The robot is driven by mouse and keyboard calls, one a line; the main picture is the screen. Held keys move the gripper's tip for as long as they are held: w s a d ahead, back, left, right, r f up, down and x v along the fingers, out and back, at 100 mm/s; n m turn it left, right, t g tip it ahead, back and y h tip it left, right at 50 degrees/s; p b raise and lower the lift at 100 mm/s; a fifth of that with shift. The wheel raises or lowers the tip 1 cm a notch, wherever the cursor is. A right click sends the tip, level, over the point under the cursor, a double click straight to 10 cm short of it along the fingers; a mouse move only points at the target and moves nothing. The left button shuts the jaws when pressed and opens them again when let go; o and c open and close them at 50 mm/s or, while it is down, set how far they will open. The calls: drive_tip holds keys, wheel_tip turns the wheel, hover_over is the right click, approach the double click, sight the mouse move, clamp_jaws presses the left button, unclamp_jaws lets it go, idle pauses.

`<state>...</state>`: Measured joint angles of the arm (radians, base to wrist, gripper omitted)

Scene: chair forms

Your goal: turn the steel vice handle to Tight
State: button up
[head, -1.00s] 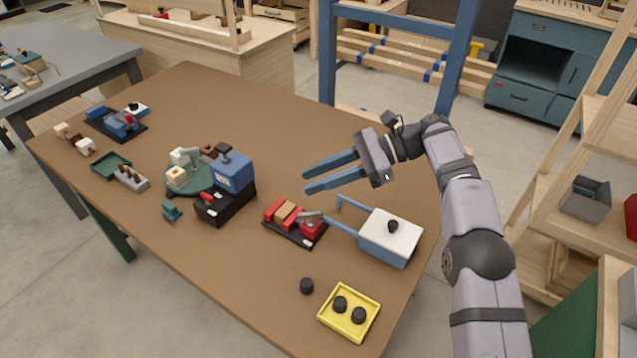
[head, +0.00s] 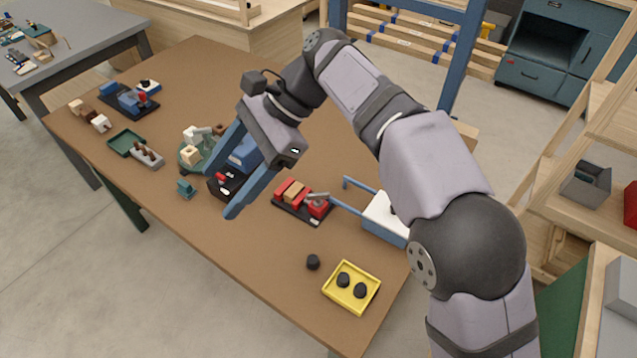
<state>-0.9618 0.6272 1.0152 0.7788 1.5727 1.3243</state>
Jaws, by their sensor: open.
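The red vice (head: 291,194) sits on a dark base plate right of the table's middle, with a wooden block between its red jaws. Its steel handle (head: 318,197) is a short grey bar lying across the vice's right end. A small white label (head: 314,222) is on the base near it, too small to read. My gripper (head: 218,190) is open and empty, its two blue fingers pointing down and left. It hangs over the black and blue machine, left of the red vice and apart from the handle. The fingers partly hide that machine.
The blue machine (head: 246,153) on its black base and a green round fixture stand left of the vice. A white-topped blue box (head: 380,222) with bars is to the right, partly behind my arm. A yellow tray (head: 337,299) with black knobs and a loose knob (head: 313,262) lie in front.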

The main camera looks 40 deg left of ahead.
drive_tip(key=w+d+f+n+t+h, duration=0.2)
drive_tip(key=w+d+f+t, duration=0.2)
drive_tip(key=f, duration=0.3)
drive_tip(key=n+t, duration=0.7)
drive_tip(key=n, duration=0.4)
approach(318, 195)
drive_tip(key=shift+w+f, duration=0.1)
drive_tip(key=shift+f, duration=0.25)
drive_tip(key=shift+f, duration=0.1)
drive_tip(key=shift+p+x, duration=0.85)
drive_tip(key=shift+x, duration=2.65)
drive_tip(key=shift+w+a, duration=0.1)
drive_tip(key=c, duration=1.1)
